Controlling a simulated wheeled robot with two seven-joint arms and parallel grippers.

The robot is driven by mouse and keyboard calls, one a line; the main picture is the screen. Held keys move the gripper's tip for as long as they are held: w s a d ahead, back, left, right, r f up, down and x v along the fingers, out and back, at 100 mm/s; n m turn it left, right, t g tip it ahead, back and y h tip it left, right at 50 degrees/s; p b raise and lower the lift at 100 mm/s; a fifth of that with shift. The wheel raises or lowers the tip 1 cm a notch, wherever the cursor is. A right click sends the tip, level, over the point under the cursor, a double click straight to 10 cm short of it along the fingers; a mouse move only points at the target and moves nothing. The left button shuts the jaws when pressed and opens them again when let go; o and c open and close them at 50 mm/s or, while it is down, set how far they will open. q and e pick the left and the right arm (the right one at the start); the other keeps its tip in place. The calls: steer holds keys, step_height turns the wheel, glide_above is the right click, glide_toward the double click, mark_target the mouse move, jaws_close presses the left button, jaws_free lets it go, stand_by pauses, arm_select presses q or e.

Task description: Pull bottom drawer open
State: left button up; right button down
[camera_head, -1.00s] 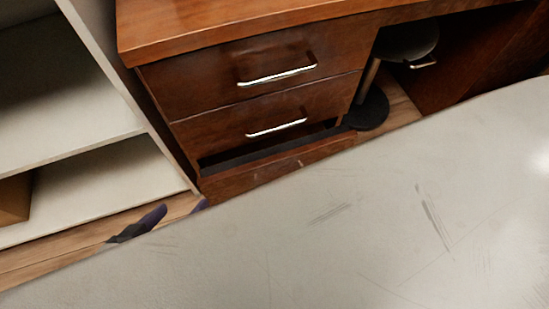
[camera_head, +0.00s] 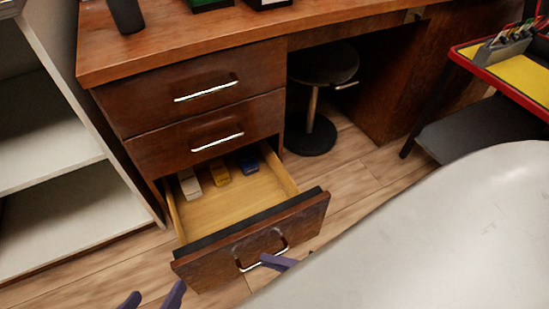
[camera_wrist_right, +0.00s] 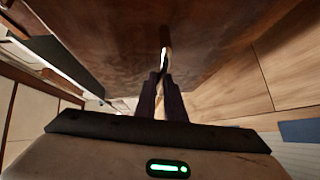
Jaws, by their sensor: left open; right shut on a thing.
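The bottom drawer (camera_head: 225,211) of the brown wooden desk is pulled well out in the head view, showing its light wood inside. Its dark red-brown front carries a silver bar handle (camera_head: 246,268). My right gripper (camera_head: 268,260) is shut on this handle. In the right wrist view, the purple fingers (camera_wrist_right: 163,78) close around the handle (camera_wrist_right: 164,56), close to the drawer front (camera_wrist_right: 110,40). My left gripper (camera_head: 151,298) is open and empty at the bottom left, apart from the drawer; only its purple fingertips show.
Several small boxes (camera_head: 221,174) lie at the back of the drawer. Two closed drawers (camera_head: 205,91) are above. A round black stool (camera_head: 322,65) stands under the desk. White shelves (camera_head: 55,205) are at left, a red-rimmed table (camera_head: 520,80) at right. Wooden floor (camera_head: 350,187) is clear beside the drawer.

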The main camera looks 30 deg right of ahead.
stand_by(0.3)
steer(key=c, duration=1.8)
jaws_free()
steer(key=shift+c, duration=0.2)
arm_select(q)
steer(key=shift+f, duration=0.1)
steer(key=shift+s, duration=0.1)
arm_select(e)
steer(key=shift+s, duration=0.1)
arm_select(q)
steer(key=shift+s+a+f+y+p, duration=0.1)
steer(key=shift+a+f+y+p, duration=0.2)
steer(key=shift+a+f+p, duration=0.35)
arm_select(e)
steer(key=v, duration=1)
arm_select(q)
steer(key=shift+d+r, duration=0.25)
arm_select(e)
steer(key=shift+r, duration=0.15)
